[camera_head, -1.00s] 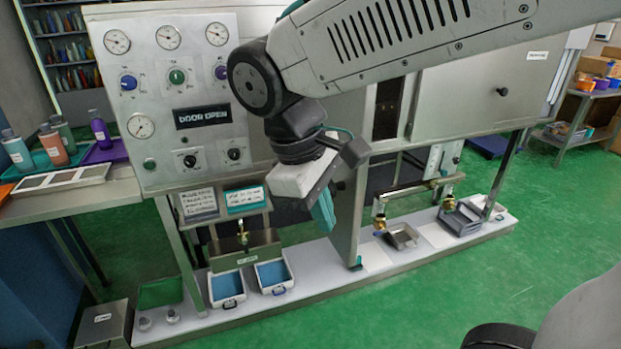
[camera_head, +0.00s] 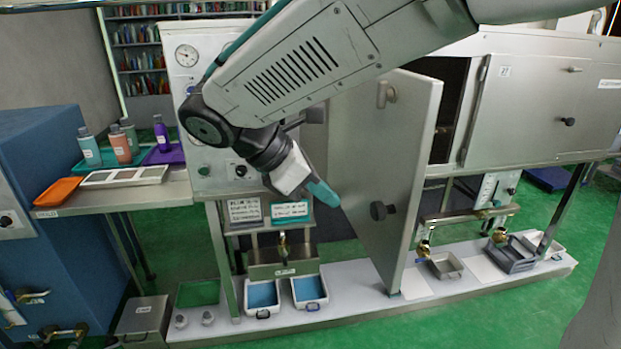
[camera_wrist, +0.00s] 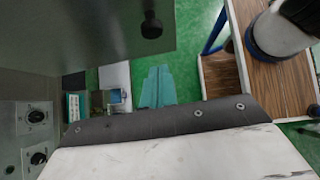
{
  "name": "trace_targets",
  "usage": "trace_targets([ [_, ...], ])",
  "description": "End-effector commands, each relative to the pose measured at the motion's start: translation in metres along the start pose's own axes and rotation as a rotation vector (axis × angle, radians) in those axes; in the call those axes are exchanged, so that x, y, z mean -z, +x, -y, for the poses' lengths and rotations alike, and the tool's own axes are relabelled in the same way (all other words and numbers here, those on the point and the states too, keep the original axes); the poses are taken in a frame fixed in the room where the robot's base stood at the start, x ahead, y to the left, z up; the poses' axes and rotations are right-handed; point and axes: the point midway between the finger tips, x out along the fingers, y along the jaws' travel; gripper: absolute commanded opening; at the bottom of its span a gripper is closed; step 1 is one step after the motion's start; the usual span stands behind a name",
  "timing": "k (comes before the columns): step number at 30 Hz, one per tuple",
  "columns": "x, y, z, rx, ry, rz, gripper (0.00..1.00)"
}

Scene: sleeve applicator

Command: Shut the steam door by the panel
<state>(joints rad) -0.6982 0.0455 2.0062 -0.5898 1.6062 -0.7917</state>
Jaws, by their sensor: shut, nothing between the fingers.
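The steam door (camera_head: 385,150) is a grey metal leaf standing open, swung out from the machine, with a black knob (camera_head: 380,211) on the face towards my gripper. My gripper (camera_head: 322,192) has teal fingers, shut and empty, just left of the door face; whether they touch it I cannot tell. In the wrist view the fingers (camera_wrist: 157,87) point down over the floor, with the door (camera_wrist: 90,35) and its knob (camera_wrist: 151,25) at upper left.
A side table (camera_head: 125,195) with bottles and an orange tray (camera_head: 57,190) is at left. A second, shut door (camera_head: 535,110) is at right. Green floor is clear in front right.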

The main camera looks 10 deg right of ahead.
Motion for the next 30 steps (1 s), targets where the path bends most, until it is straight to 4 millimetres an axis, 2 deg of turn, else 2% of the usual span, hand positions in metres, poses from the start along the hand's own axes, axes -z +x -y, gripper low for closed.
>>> trace_targets([
  [1,-0.001,0.012,0.000,0.003,0.001,0.001,0.00],
  [5,-0.001,0.038,0.001,0.003,0.002,0.000,0.00],
  [12,-0.023,0.060,0.000,0.002,0.003,-0.001,0.00],
  [30,-0.028,0.065,-0.001,-0.013,-0.010,-0.001,0.00],
])
